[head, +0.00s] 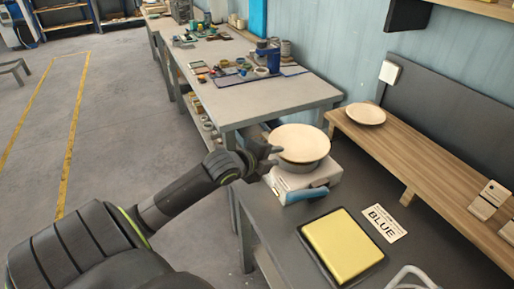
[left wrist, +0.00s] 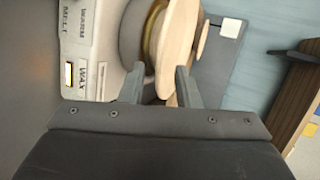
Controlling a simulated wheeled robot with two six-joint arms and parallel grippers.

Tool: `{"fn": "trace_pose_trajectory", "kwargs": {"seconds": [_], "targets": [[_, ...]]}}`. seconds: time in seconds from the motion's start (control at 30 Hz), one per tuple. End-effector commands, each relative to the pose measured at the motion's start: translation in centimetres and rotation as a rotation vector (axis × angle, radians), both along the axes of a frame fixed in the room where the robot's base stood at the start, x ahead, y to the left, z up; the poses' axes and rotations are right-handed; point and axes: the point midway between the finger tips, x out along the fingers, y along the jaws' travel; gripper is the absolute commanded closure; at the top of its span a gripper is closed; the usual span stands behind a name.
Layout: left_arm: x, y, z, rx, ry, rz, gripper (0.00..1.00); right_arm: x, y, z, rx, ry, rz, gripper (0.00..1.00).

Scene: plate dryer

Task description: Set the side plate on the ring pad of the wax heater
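A round cream plate (head: 300,142), which I take to be the side plate, lies about level on top of the grey round well of the white wax heater (head: 293,181). In the left wrist view the plate (left wrist: 178,45) shows nearly edge-on, beside a gold-coloured ring (left wrist: 151,35) on the heater (left wrist: 96,50). The plate hides most of the ring pad. My left gripper (head: 272,154) is at the plate's left rim. Its fingers (left wrist: 160,86) are apart, one on each side of the rim, with visible space between them. My right gripper is not in view.
A smaller-looking cream plate (head: 366,114) sits on the wooden shelf (head: 420,165) behind. A yellow block in a dark tray (head: 342,246) and a BLUE card (head: 385,223) lie in front of the heater. A cluttered workbench (head: 265,100) stands further back.

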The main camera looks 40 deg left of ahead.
Motion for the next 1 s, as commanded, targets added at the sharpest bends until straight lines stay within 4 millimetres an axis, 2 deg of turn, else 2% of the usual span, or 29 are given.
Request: {"fn": "trace_pose_trajectory", "kwargs": {"seconds": [0.2,0.5,0.7,1.0], "targets": [[-3.8,0.3,1.6,0.007,0.003,-0.002,0.71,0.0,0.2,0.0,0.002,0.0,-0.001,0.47],[-7.4,0.7,3.2,0.005,0.003,0.0,0.71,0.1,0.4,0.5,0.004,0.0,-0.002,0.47],[-8.4,0.6,3.7,0.001,0.001,0.0,0.71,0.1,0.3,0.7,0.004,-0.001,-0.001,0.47],[-8.6,0.6,3.7,-0.001,0.001,-0.001,0.71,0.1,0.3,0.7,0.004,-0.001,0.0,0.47]]}}
